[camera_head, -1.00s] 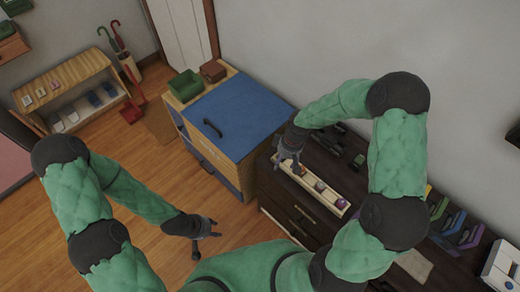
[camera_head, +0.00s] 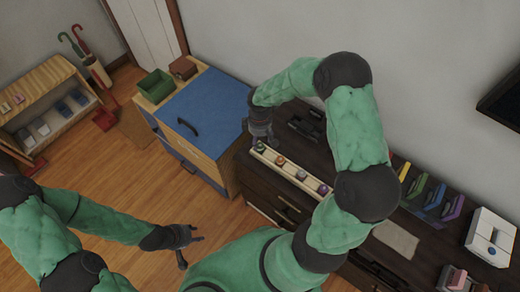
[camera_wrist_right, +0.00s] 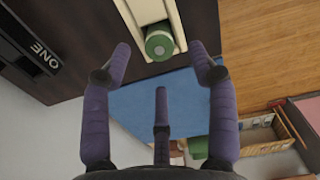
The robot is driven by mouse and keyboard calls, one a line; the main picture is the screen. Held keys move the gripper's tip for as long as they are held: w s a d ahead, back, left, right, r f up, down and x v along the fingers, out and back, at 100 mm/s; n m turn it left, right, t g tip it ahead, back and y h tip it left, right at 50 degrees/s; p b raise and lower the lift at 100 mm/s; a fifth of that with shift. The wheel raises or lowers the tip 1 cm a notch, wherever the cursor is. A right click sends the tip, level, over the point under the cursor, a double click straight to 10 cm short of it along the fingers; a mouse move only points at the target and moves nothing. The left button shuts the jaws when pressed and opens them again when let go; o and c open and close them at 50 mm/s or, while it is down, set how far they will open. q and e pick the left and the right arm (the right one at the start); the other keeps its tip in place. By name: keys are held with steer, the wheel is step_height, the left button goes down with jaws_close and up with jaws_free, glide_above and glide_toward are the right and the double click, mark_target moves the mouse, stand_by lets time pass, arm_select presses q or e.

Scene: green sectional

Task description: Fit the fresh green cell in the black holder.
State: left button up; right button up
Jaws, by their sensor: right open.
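The fresh green cell (camera_head: 260,146) sits at the left end of a long cream tray (camera_head: 291,169) on the dark dresser. In the right wrist view the green cell (camera_wrist_right: 158,43) lies just ahead of my open fingers, not between them. My right gripper (camera_head: 262,138) is open and empty, close by that end of the tray. Black pieces (camera_head: 303,128) lie on the dresser behind the tray; I cannot tell which is the holder. My left gripper (camera_head: 192,240) is open and empty over the floor.
Several other cells (camera_head: 301,175) sit along the tray. A blue-topped cabinet (camera_head: 210,110) with a green bin (camera_head: 156,85) stands left of the dresser. Coloured upright pieces (camera_head: 430,195) and a white device (camera_head: 490,238) are at the right. My right arm hides part of the dresser.

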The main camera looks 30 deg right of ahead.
mark_target(260, 146)
step_height(260, 146, down, 5)
steer(key=shift+s+r+b, duration=0.1)
steer(key=shift+b, duration=0.6)
steer(key=shift+r, duration=0.1)
jaws_close()
